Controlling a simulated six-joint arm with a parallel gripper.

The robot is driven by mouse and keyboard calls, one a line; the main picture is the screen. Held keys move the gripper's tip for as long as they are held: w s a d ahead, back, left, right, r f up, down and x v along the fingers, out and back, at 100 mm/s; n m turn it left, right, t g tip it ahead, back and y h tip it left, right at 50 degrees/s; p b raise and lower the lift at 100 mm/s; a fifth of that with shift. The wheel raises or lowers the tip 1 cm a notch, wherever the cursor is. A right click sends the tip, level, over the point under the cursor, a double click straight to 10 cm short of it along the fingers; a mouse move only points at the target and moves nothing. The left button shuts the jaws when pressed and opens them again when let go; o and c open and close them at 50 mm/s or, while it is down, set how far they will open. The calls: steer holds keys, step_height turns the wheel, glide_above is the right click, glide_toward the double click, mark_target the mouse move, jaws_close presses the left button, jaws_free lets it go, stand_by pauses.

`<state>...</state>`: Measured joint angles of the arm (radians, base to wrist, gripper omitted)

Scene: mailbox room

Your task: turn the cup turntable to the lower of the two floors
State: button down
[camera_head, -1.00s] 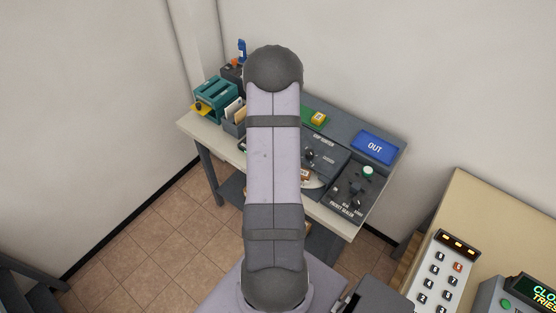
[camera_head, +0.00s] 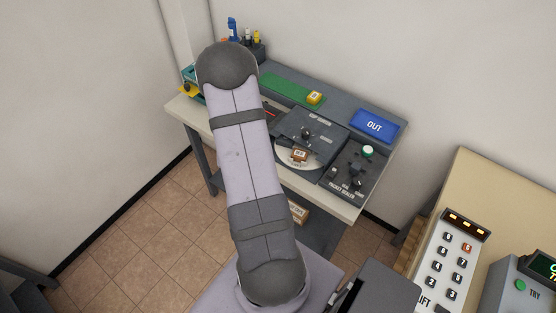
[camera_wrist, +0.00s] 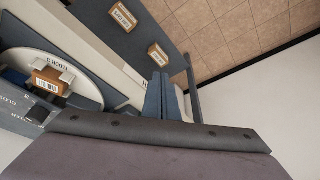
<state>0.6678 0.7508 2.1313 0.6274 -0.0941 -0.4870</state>
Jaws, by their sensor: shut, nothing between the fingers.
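The cup turntable is a white disc (camera_head: 282,158) set in the dark machine on the desk, with a small brown labelled box (camera_head: 299,155) on it. In the wrist view the disc (camera_wrist: 84,87) is at the left, with the box (camera_wrist: 47,84) held between white pieces. In the head view my gripper is not visible. Part of the disc is cut off or covered.
A packet sealer panel (camera_head: 354,176) with knobs is right of the turntable. A blue OUT tray (camera_head: 375,125) and green strip (camera_head: 290,90) lie behind. Labelled brown parcels (camera_wrist: 159,54) sit on the lower shelf. A lift keypad (camera_head: 447,263) stands at right.

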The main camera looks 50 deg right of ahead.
steer(key=s+a+f+n+g+b, duration=0.1)
steer(key=s+a+f+b, duration=0.1)
steer(key=a+f+b, duration=0.55)
steer(key=s+a+f+n+b, duration=0.15)
steer(key=f+b, duration=0.25)
steer(key=f, duration=0.6)
steer(key=s+a+f+n+g+b, duration=0.1)
steer(key=s+a+f+b, duration=0.1)
steer(key=a+f+b, duration=0.5)
steer(key=s+d+r+m+t+h+p, duration=0.1)
steer(key=s+d+r+m+h, duration=0.1)
steer(key=d+r+h, duration=0.3)
steer(key=s+d+r+m+h+p, duration=0.1)
steer(key=s+d+r+m+h, duration=0.1)
steer(key=d, duration=0.5)
steer(key=w+d+r+m+t+h, duration=0.1)
steer(key=d+r+m+h, duration=0.1)
steer(key=r, duration=0.6)
steer(key=w+d+r+m+t+h, duration=0.1)
steer(key=d+r+m+t+h, duration=0.1)
steer(key=r+h, duration=0.3)
step_height(320, 180, up, 3)
steer(key=shift+d+f+m+h, duration=0.1)
steer(key=shift+d+m+h, duration=0.2)
steer(key=shift+m, duration=0.25)
steer(key=shift+b, duration=0.3)
